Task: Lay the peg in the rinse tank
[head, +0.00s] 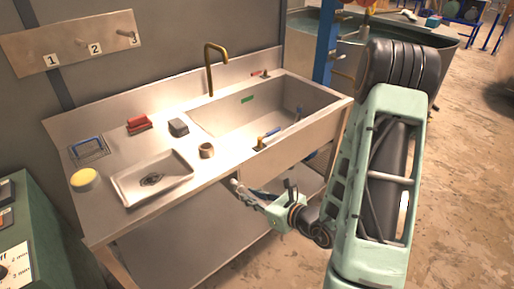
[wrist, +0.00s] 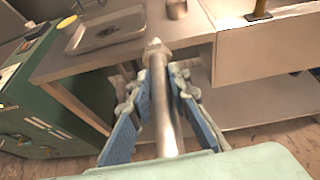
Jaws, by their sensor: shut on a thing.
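The peg is a shiny metal rod with a wider collar near its far end. In the wrist view the peg (wrist: 161,100) lies lengthwise between the blue-padded fingers of my gripper (wrist: 160,95), which is shut on it. In the head view my gripper (head: 251,196) is in front of the sink bench, just below its front edge, and the peg's tip (head: 234,184) points toward the bench. The deep steel basin with a green label, apparently the rinse tank (head: 262,118), is set in the bench's right half, behind and above my gripper. Its floor is partly hidden.
A small cup (head: 206,150), shallow tray (head: 118,187), dark block (head: 178,128), red brush (head: 138,124) and yellow sponge (head: 83,180) occupy the bench's left. A brass faucet (head: 209,62) stands behind the basin.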

